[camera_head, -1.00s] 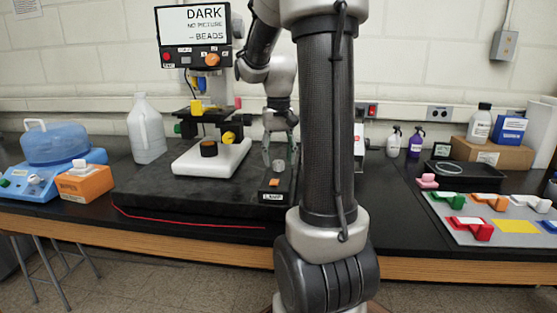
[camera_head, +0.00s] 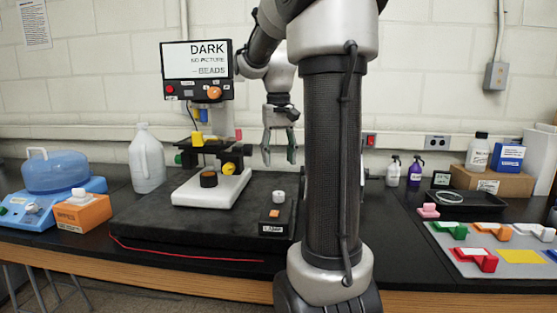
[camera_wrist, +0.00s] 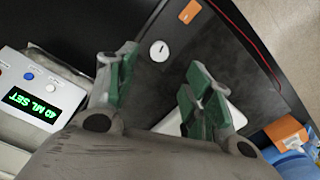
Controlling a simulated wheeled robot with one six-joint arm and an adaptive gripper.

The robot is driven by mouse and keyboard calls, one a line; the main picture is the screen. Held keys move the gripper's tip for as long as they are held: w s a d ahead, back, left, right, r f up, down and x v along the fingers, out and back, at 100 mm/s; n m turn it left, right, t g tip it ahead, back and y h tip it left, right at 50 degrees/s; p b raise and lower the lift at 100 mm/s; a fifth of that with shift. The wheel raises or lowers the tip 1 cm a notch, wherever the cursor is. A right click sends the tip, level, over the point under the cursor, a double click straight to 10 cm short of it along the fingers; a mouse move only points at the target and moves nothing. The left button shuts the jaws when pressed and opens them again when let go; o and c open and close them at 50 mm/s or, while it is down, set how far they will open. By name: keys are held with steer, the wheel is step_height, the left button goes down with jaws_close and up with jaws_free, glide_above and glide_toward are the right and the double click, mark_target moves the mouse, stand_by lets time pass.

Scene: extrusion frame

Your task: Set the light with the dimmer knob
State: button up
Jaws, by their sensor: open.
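A small black lamp box (camera_head: 273,229) with an orange button (camera_head: 274,213) stands at the front right of the dark slab. A round pale grey dimmer knob (camera_head: 278,197) sits at the back of the box. The knob shows in the wrist view as a white disc with a dark mark (camera_wrist: 159,50). My gripper (camera_head: 279,152) points down above the knob, open and empty, clear of it. Its green-padded fingers are spread apart in the wrist view (camera_wrist: 161,68). The microscope screen (camera_head: 196,60) reads "DARK NO PICTURE – BEADS".
The microscope with a white base (camera_head: 212,188) stands left of the lamp box. A white jug (camera_head: 147,160) and an orange box (camera_head: 83,212) are farther left. A red cable (camera_head: 180,256) runs along the slab's front. A display box (camera_wrist: 38,88) reads "40 ML SET".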

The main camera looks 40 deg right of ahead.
mark_target(278, 193)
step_height(278, 193, down, 3)
steer(key=n, duration=0.3)
steer(key=shift+s, duration=0.1)
steer(key=shift+w+f+n, duration=0.2)
steer(key=shift+f+n, duration=0.2)
steer(key=shift+n, duration=0.8)
step_height(278, 193, down, 7)
steer(key=shift+f, duration=0.15)
steer(key=shift+c, duration=0.2)
steer(key=c, duration=1)
